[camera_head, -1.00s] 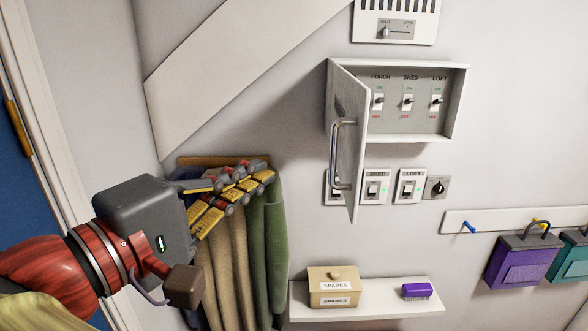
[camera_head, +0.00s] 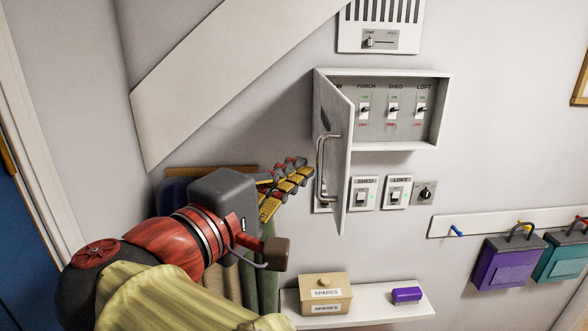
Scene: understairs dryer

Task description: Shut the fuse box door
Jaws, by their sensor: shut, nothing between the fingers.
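The fuse box (camera_head: 438,110) is a pale box on the wall with several labelled switches inside, PORCH, SHED and LOFT among them. Its grey door (camera_head: 341,150) is hinged on the left and stands wide open, sticking out from the wall. The door has a vertical metal bar handle (camera_head: 322,168) on its outer face. My gripper (camera_head: 300,176) is shut and empty, just left of the door handle. It looks close to the handle, but I cannot tell whether it touches.
Wall switches (camera_head: 397,192) and a dial (camera_head: 425,193) sit below the box. Coats hang behind my arm. Purple (camera_head: 508,262) and teal (camera_head: 562,262) padlock-like items hang at right.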

